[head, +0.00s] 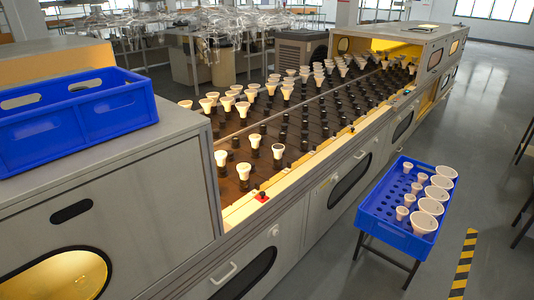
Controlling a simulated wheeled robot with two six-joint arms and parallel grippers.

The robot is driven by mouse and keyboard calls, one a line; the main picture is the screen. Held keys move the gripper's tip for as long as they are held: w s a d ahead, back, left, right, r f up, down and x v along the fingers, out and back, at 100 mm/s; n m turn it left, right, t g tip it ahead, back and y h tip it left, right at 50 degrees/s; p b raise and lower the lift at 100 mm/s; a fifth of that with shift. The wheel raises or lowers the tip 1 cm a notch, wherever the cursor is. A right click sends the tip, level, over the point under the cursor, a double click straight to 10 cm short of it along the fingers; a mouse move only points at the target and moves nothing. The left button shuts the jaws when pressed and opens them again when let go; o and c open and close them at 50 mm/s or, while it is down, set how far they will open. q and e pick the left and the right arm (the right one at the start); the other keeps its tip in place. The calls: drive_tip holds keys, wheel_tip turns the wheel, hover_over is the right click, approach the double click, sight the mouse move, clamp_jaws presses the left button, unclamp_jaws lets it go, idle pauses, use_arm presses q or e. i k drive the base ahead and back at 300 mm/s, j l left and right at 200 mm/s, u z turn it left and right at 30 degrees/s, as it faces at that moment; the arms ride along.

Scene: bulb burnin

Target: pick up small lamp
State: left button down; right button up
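A blue perforated tray (378,217) on a dark stand holds a row of small white lamps, such as a small lamp (402,212) at its near end and another small lamp (408,167) at its far end. A row of larger lamps (424,223) stands to their right. More white lamps sit upright in dark sockets on the machine's bed, the near ones including a lamp (243,171) and a lamp (278,151). Neither of my grippers is in view.
The long grey machine (275,255) fills the middle, with a red button (262,195) on its near edge. A blue crate (80,122) stands on its left cabinet. Several sockets (305,146) are empty. Floor around the tray is open, with a yellow-black stripe (463,262) at right.

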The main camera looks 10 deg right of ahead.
sight(278, 149)
drive_tip(key=l+u, duration=0.2)
drive_tip(key=u, duration=0.2)
drive_tip(key=i+l+u, duration=0.1)
drive_tip(key=l+u, duration=0.4)
drive_tip(key=u, duration=0.25)
drive_tip(key=l+u, duration=0.35)
drive_tip(key=j, duration=0.1)
